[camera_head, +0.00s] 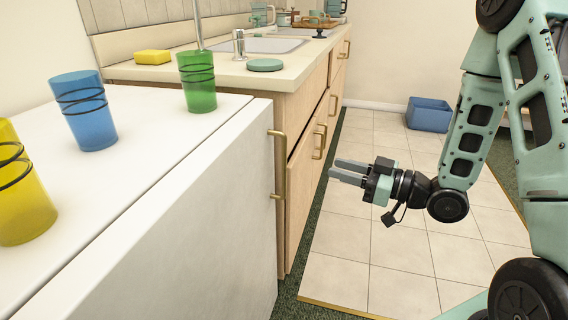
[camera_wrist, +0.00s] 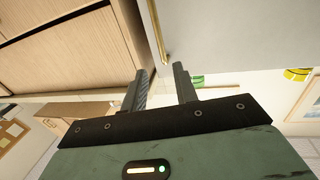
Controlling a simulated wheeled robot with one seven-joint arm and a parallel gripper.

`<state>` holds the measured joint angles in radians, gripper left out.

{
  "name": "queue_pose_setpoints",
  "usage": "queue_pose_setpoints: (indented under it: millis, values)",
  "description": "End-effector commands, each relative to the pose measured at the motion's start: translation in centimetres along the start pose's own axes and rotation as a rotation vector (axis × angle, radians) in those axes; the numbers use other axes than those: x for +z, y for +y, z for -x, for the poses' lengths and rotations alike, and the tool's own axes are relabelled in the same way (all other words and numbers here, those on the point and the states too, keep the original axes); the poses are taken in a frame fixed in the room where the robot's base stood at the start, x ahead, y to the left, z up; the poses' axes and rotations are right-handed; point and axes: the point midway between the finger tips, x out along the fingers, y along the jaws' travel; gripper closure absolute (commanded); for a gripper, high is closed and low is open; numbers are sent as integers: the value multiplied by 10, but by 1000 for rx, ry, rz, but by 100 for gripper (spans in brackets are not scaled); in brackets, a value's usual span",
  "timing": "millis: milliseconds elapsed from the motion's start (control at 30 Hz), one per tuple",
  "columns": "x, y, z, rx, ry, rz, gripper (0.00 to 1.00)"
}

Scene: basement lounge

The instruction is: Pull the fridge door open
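The fridge (camera_head: 200,230) is the white box at the left in the head view, and its door looks shut. A brass bar handle (camera_head: 279,165) stands upright at its right edge, beside the wooden cabinet. My gripper (camera_head: 332,171) is open and empty, right of the handle, with its fingers pointing left toward it and a gap between. In the wrist view the white fridge (camera_wrist: 225,30) fills the upper right. The brass handle (camera_wrist: 157,35) lies ahead of the space between my two open fingers (camera_wrist: 160,70), not touching either.
A yellow cup (camera_head: 22,195), a blue cup (camera_head: 88,115) and a green cup (camera_head: 199,85) stand on the fridge top. The wooden cabinet (camera_head: 300,190) with brass handles adjoins it. A blue bin (camera_head: 429,115) sits farther back. The tiled floor between is clear.

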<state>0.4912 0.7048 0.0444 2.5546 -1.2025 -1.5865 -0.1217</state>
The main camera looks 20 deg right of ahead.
Motion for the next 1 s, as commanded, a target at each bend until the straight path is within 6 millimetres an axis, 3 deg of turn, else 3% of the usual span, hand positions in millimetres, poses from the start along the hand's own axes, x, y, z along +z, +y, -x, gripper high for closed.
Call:
queue_pose_setpoints:
  millis: [600, 800, 1000]
  values:
    - [0, -2, -124, -4, 2, -1, 71]
    - [0, -1, -144, -1, 1, 0, 71]
    - [0, -1, -148, 0, 0, -1, 71]
